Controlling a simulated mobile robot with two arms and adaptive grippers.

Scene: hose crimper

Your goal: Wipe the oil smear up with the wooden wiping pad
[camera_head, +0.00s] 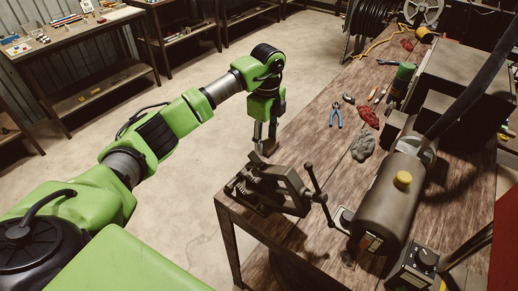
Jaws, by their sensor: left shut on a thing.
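My left gripper (264,134) points down at the left edge of the workbench (315,150), just behind the vise. It is shut on a small brownish block, which looks like the wooden wiping pad (266,148); the vise partly hides it. I cannot tell whether the pad touches the bench top. A small dark patch (348,258) on the wood near the front of the bench may be the oil smear, but it is unclear. My right gripper is out of view.
A dark vise (270,188) with a long handle stands at the bench's left corner. A large grey cylindrical machine (388,195) stands right of it. Blue pliers (336,115), red rags (368,117) and a grey rag (363,147) lie farther back. Open floor lies to the left.

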